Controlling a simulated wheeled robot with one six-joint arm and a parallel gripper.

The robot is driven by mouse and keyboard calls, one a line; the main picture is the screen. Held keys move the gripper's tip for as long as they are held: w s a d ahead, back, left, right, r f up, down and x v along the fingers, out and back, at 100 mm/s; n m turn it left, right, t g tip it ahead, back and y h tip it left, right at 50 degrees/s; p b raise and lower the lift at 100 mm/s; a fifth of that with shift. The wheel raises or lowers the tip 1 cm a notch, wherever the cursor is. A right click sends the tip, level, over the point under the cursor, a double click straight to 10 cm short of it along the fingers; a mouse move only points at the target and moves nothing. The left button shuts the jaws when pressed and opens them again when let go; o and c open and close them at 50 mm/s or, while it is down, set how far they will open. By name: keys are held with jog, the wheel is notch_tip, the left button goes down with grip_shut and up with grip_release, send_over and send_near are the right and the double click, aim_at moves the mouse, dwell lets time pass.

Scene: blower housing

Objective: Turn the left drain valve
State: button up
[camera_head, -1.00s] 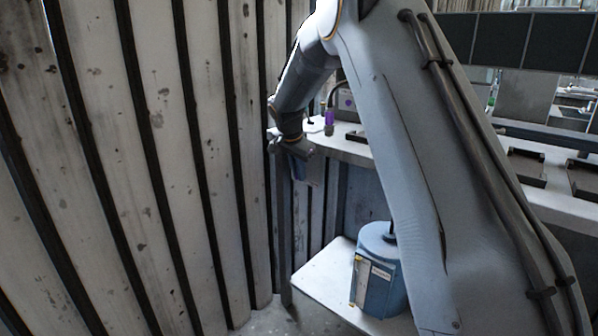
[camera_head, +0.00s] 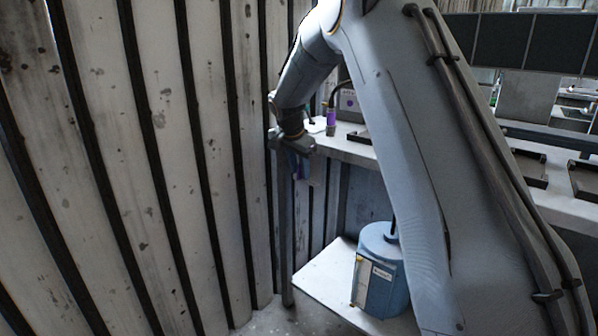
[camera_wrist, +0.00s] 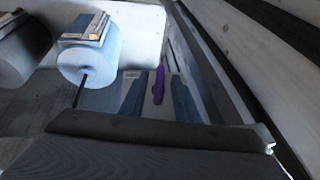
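My gripper (camera_head: 299,163) hangs fingers-down beside the left wall, near the left end of the bench. In the wrist view its two blue fingers (camera_wrist: 158,98) are apart. A slim purple piece (camera_wrist: 159,84) shows between them, with a gap to each finger. It looks like a handle, but I cannot tell for sure that it is the left drain valve's. In the head view the gripper and arm cover that spot, and no valve body shows clearly.
A blue cylindrical canister (camera_head: 383,272) stands on a low white platform (camera_head: 318,287). A second, darker cylinder (camera_wrist: 22,48) shows in the wrist view. A purple-banded object (camera_head: 331,121) stands on the bench (camera_head: 352,151). The ribbed wall (camera_head: 150,180) is close on the left.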

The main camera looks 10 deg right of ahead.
aim_at(299, 165)
jog(key=v, duration=0.6)
jog(key=shift+s+a+r, duration=0.1)
jog(key=shift+r, duration=0.2)
jog(key=s+a+f+n+g+y, duration=0.1)
jog(key=s+a+f+n, duration=0.3)
jog(key=s, duration=1.2)
jog(key=s+a+r+n+g+y, duration=0.15)
jog(key=s+n, duration=0.35)
jog(key=s, duration=1.1)
jog(key=s+a+f+n+g+y, duration=0.1)
jog(key=s+a+f+n+g, duration=0.3)
jog(key=s, duration=1.2)
jog(key=d+r+m+t+p, duration=0.2)
jog(key=d+r+p, duration=0.7)
jog(key=p, duration=0.7)
jog(key=shift+w+d+r+h, duration=0.4)
jog(key=shift+d+h, duration=0.05)
